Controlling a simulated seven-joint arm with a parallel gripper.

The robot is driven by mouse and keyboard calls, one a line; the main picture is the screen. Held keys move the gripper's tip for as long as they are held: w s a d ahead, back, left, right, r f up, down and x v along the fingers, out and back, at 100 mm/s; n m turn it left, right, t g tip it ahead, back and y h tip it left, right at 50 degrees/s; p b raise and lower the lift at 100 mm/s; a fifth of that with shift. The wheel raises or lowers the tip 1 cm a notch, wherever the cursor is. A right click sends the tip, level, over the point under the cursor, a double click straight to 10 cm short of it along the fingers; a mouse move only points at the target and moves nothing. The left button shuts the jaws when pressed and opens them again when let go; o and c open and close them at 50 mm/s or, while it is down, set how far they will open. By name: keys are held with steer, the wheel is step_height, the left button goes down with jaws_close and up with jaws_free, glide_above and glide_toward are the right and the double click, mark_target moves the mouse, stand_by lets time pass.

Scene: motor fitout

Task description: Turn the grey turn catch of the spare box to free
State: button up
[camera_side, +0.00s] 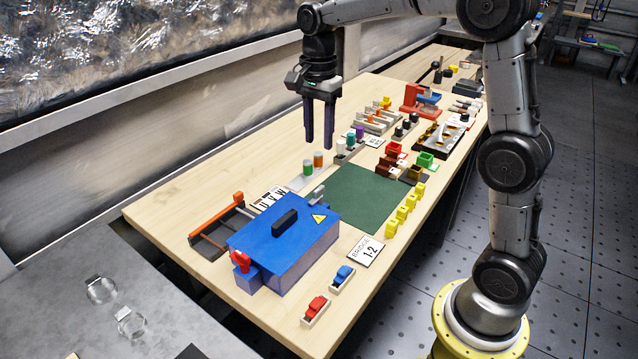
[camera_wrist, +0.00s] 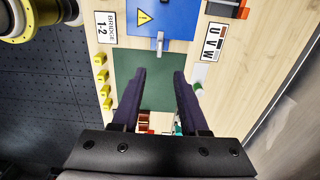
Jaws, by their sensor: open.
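The blue box (camera_side: 284,240) has a black handle (camera_side: 284,222) and a yellow warning triangle on its closed lid. The grey turn catch (camera_side: 317,195) is at the box's far end. In the wrist view the grey catch (camera_wrist: 160,43) is a short bar at the lid's edge, pointing from the box toward my gripper. A red catch (camera_side: 240,260) is at the near end. My gripper (camera_side: 318,147) is open and empty, pointing down, high above the bench and beyond the box. In the wrist view its fingertips (camera_wrist: 160,72) are over the green mat, apart from the catch.
A green mat (camera_side: 362,198) lies beyond the box. Yellow parts (camera_side: 405,209) line its right side. Red and green cylinders (camera_side: 313,162) stand on a pale strip at left. A U V W card (camera_side: 270,198) and a BRIDGE 1-2 card (camera_side: 366,252) flank the box. Several trays stand farther back.

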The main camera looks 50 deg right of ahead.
mark_target(319, 188)
step_height(319, 188, down, 13)
steer(key=shift+r, duration=0.1)
stand_by(0.3)
jaws_close()
